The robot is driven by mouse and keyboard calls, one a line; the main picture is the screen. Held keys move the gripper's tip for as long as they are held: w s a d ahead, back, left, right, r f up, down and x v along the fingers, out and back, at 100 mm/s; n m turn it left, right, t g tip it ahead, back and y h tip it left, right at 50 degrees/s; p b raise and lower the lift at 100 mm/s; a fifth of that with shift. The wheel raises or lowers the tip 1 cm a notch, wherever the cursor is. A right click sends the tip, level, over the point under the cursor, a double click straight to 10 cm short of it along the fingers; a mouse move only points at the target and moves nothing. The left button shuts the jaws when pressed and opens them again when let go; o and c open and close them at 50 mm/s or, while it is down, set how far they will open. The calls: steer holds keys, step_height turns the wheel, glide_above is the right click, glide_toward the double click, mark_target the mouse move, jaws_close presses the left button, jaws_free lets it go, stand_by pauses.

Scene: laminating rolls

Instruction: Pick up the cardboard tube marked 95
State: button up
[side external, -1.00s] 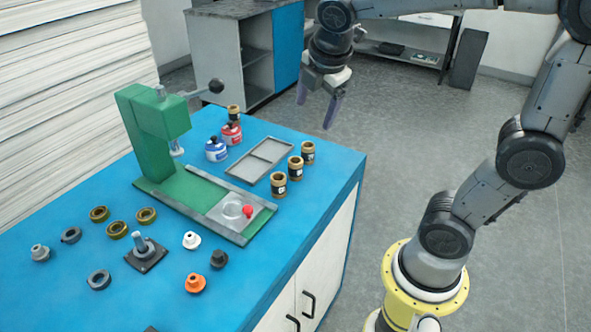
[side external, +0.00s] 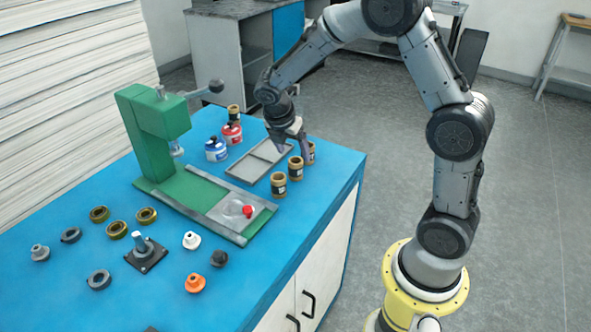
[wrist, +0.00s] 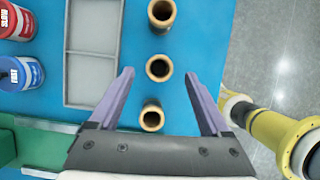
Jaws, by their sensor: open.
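Three brown cardboard tubes with dark labels stand upright in a row: the near tube (side external: 278,185), the middle tube (side external: 295,169) and the far tube (side external: 311,152). I cannot read any number on them. My gripper (side external: 294,150) is open and empty above the row, and one finger partly covers the far tube. In the wrist view the fingertips (wrist: 160,73) lie either side of the middle tube (wrist: 159,68), seen from above. The far tube (wrist: 161,14) is ahead, and the near tube (wrist: 151,117) is close to the palm. A fourth tube (side external: 234,112) stands behind the bottles.
A grey divided tray (side external: 242,172) lies left of the row. A red bottle (side external: 232,134) and a blue bottle (side external: 216,150) stand beyond it. A green press (side external: 150,137) stands further left. The blue table's edge is close on the right.

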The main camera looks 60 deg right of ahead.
mark_target(296, 165)
steer(key=shift+a+x, duration=0.15)
steer(key=shift+x, duration=1.45)
steer(key=shift+a+x, duration=0.15)
steer(key=shift+x, duration=1.4)
steer(key=shift+f, duration=0.15)
jaws_close()
